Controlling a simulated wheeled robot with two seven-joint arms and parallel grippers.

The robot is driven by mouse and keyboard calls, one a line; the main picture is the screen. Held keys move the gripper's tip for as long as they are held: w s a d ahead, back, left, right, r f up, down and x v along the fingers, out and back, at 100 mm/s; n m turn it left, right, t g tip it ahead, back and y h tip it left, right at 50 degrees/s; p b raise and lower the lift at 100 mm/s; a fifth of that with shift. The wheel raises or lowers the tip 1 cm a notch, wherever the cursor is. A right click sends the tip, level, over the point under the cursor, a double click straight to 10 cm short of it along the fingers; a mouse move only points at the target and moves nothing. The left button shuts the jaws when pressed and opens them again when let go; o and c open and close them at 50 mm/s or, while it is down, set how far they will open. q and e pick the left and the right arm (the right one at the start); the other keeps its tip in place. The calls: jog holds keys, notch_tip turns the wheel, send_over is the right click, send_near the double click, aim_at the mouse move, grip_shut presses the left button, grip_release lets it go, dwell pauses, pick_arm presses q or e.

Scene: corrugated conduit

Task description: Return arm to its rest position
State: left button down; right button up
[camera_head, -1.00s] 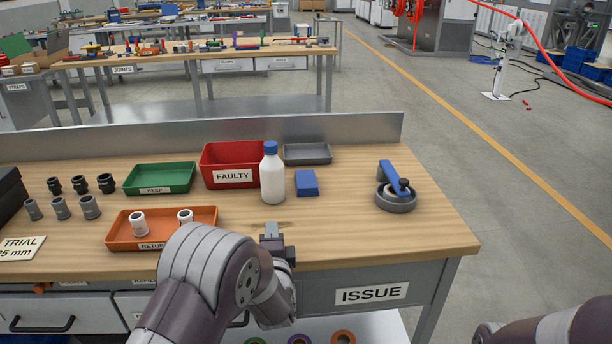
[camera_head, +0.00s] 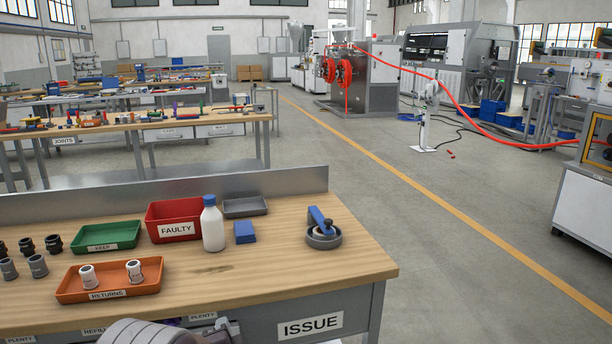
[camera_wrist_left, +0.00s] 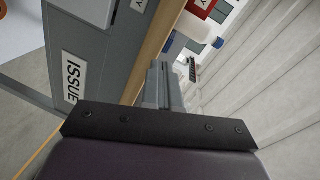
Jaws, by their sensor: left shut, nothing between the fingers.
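My left arm shows low in the head view, below the front edge of the bench, with its left gripper (camera_head: 228,328) mostly cut off by the bottom edge. In the left wrist view the left gripper (camera_wrist_left: 170,68) is shut and empty, beside the front of the bench with the ISSUE label (camera_wrist_left: 74,77). It is apart from everything on the bench top. My right arm and gripper are not in view.
The wooden bench (camera_head: 345,262) carries an orange RETURNS tray (camera_head: 66,290) with two white fittings, a green tray (camera_head: 104,236), a red FAULTY bin (camera_head: 174,222), a white bottle (camera_head: 213,229), a blue block (camera_head: 244,232) and a grey round tool (camera_head: 324,240).

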pick_arm(q)
jog(key=s+d+f+n+g+h, duration=0.4)
jog(key=s+f+n+g, duration=0.2)
jog(key=s+f+g, duration=0.3)
jog(key=s+a+r+n+g, duration=0.2)
jog(key=s+n+g, duration=0.1)
jog(key=s, duration=0.7)
jog(key=s+a+r+n+g, duration=0.1)
jog(key=s+n+g, duration=0.2)
jog(key=s, duration=0.6)
notch_tip(320, 180, up, 18)
jog(key=a+p, duration=0.1)
jog(key=p, duration=1.5)
jog(key=shift+r+t, duration=0.25)
jog(key=shift+t, duration=0.15)
